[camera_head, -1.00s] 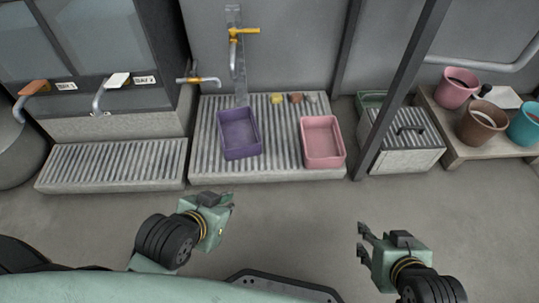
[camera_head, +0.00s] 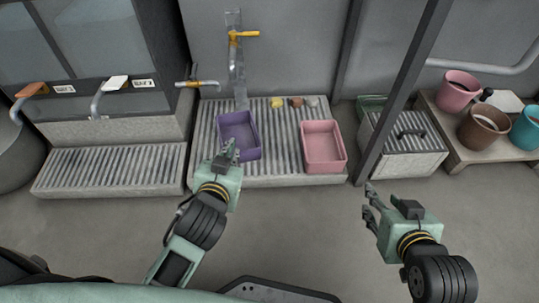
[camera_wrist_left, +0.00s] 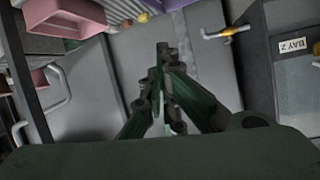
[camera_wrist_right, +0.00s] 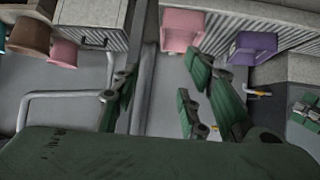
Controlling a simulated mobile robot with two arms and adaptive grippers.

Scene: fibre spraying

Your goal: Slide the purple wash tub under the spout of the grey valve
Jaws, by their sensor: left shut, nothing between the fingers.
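The purple wash tub (camera_head: 245,128) sits upright on the middle slatted platform; it also shows in the right wrist view (camera_wrist_right: 252,45). My left gripper (camera_head: 229,150) is shut and empty, its tips overlapping the tub's near left side in the head view; I cannot tell whether they touch it. Its closed fingers show in the left wrist view (camera_wrist_left: 161,55). A valve with a pale grey-white handle (camera_head: 116,82) is on the left panel beside a BAY label, its spout (camera_head: 97,104) hanging over the left slatted platform. My right gripper (camera_head: 369,200) is open and empty over the floor.
A pink tub (camera_head: 323,146) stands right of the purple one. An orange-handled valve (camera_head: 32,89) is further left, and yellow taps (camera_head: 240,36) are behind. The left slatted platform (camera_head: 110,170) is bare, with a gap before the middle one. A dark post (camera_head: 400,90) stands right.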

